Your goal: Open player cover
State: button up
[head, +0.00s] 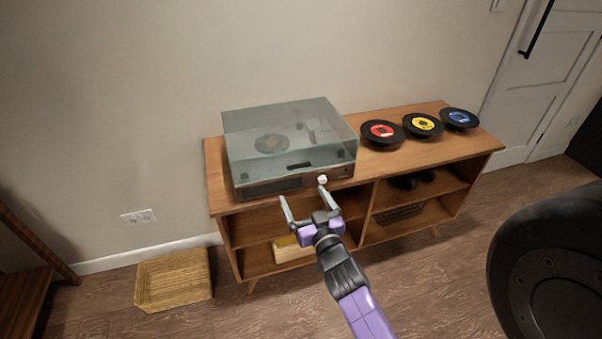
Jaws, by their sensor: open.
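The record player (270,188) stands on the left part of the wooden cabinet. Its clear cover (290,130) is shut over it, and a record (271,143) shows through it. A dark handle piece (299,166) sits on the cover's lower front. A white knob (322,180) is on the player's front right. My gripper (302,207) is open and empty, in front of the player, its fingers spread towards the front face. The right fingertip appears close to the knob; I cannot tell whether it touches.
Three records with red (382,132), yellow (423,125) and blue (459,118) labels lie on the cabinet top (370,168) to the player's right. Open shelves (410,215) are below. A woven box (173,279) is on the floor at left. A large black round object (550,270) is at right.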

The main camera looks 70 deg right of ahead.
send_near(300, 168)
jog(key=w, duration=0.1)
jog(key=shift+h, duration=0.3)
jog(key=shift+p+x, duration=0.3)
jog(key=shift+x, duration=3.5)
jog(key=shift+s+d+f, duration=0.1)
jog(key=shift+s+d, duration=0.05)
grip_shut()
